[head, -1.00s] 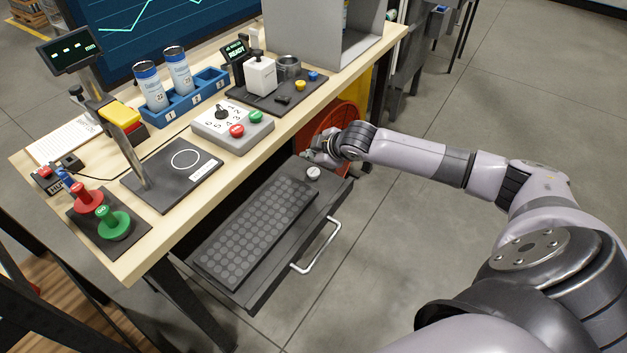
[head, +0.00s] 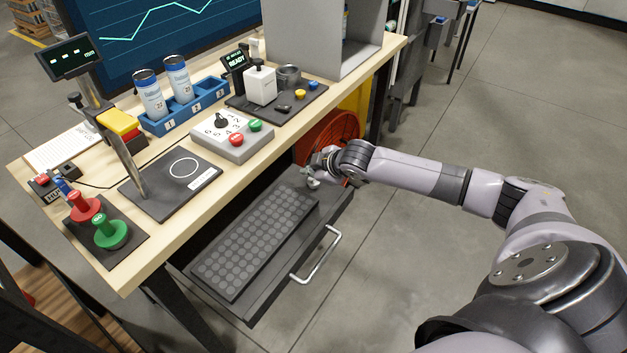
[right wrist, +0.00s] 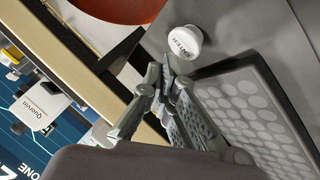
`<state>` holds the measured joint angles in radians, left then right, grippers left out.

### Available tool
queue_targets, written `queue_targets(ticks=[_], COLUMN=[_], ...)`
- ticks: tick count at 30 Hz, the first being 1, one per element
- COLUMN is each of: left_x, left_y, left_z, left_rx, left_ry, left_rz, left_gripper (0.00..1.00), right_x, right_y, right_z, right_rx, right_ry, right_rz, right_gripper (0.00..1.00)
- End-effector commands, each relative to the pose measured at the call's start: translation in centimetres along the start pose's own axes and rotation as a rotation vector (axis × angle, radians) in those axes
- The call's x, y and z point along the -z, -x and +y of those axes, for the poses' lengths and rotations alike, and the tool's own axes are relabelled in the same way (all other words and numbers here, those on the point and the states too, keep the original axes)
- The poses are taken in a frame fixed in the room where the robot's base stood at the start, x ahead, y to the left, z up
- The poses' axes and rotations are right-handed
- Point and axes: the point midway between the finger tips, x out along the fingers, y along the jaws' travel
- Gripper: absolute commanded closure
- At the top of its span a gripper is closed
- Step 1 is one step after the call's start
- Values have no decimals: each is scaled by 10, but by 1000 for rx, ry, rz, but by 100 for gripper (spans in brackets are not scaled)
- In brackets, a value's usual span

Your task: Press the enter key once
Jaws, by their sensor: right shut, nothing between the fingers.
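The enter key (right wrist: 185,41) is a round white button with lettering on its top, on the dark drawer beside the keyboard. It shows clearly in the right wrist view; in the head view my gripper largely covers it. My right gripper (right wrist: 166,78) is shut and empty. Its fingertips are close beside the key in the right wrist view, and I cannot tell whether they touch it. In the head view the right gripper (head: 312,172) is over the far end of the pulled-out drawer. My left gripper is not in view.
The keyboard (head: 255,240) lies in the drawer (head: 265,293), which has a pale handle (head: 318,256). The table edge (head: 215,195) runs alongside. A button box (head: 232,135), a blue can rack (head: 185,118) and a red reel (head: 338,132) are nearby. The floor at right is clear.

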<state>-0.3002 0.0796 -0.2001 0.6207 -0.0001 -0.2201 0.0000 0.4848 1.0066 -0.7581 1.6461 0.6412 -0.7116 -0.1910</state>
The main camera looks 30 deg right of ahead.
Motion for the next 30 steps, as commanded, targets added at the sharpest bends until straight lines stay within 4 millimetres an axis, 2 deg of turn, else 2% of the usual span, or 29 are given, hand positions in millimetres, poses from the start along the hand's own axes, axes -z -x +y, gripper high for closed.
queue_targets(ticks=[30], left_x=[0], left_y=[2], left_z=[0], left_rx=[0], left_ry=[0], left_rz=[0], left_gripper=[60], right_x=[-4], right_y=[-6], right_z=[-4], right_rx=[0], right_ry=[0], right_rz=[0], right_gripper=[100])
